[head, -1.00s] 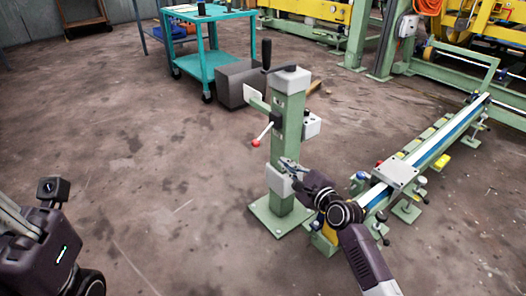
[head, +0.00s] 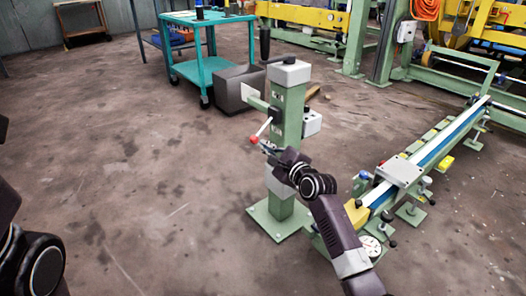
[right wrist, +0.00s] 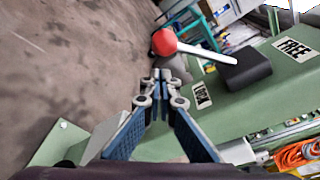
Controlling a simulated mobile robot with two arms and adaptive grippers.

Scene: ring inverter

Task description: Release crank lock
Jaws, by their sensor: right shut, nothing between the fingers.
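The crank lock is a white lever (head: 263,129) with a red ball (head: 253,139), fixed to a dark hub on the green post (head: 290,118). In the right wrist view the red ball (right wrist: 164,41) stands out from the post's edge, and the rod runs to a black hub (right wrist: 244,68) between a LOCK label (right wrist: 202,95) and a FREE label (right wrist: 294,48). My right gripper (head: 266,147) is shut and empty, just below the ball. In the wrist view its fingertips (right wrist: 160,82) point toward the ball, apart from it. My left gripper is out of view.
The black crank handle (head: 265,42) stands at the post's top. A grey box (head: 237,88) and a teal cart (head: 207,62) are behind. A green rail bench (head: 432,152) extends to the right. The floor left of the post is clear.

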